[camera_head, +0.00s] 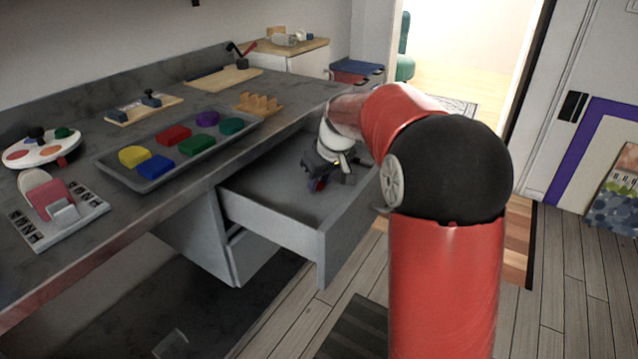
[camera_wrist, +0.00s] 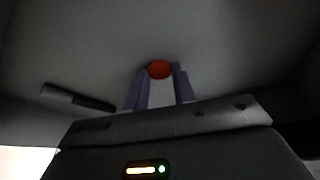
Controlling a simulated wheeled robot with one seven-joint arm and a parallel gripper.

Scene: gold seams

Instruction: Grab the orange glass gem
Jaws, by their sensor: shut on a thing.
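The orange glass gem (camera_wrist: 159,69) shows in the wrist view as a small round orange-red piece between the tips of my two fingers. My gripper (camera_wrist: 160,76) is shut on it. In the head view my gripper (camera_head: 318,184) points down inside the open grey drawer (camera_head: 273,200). Only a small reddish spot shows at its tips there, so the gem is mostly hidden. I cannot tell whether the gem touches the drawer floor.
A dark stick-like object (camera_wrist: 80,97) lies left of my fingers in the wrist view. The drawer walls surround my gripper. On the counter (camera_head: 110,238) above stand a grey tray (camera_head: 152,184) with several coloured pieces and a round palette (camera_head: 40,150).

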